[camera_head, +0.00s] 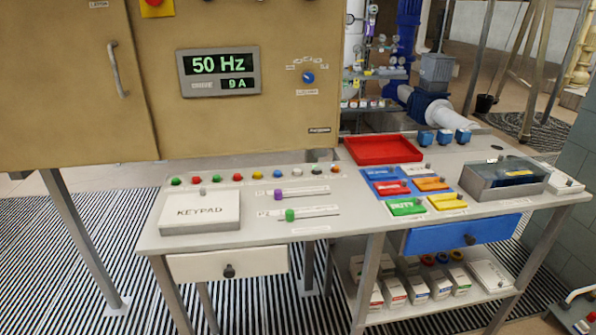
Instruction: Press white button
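A row of small coloured buttons runs along the back of the grey desk (345,225), below the tan cabinet (240,130). A white or pale button (298,171) stands toward the right end of this row. A green button (176,181) stands at the left end. The buttons are small, so I cannot tell whether any is pressed. Neither of my grippers is in view.
A keypad box (200,212) and two sliders with purple (278,196) and green (290,215) knobs lie in front of the buttons. A red tray (385,150), coloured blocks (408,207) and a glass-topped box (505,180) occupy the right side. The cabinet stands behind the row.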

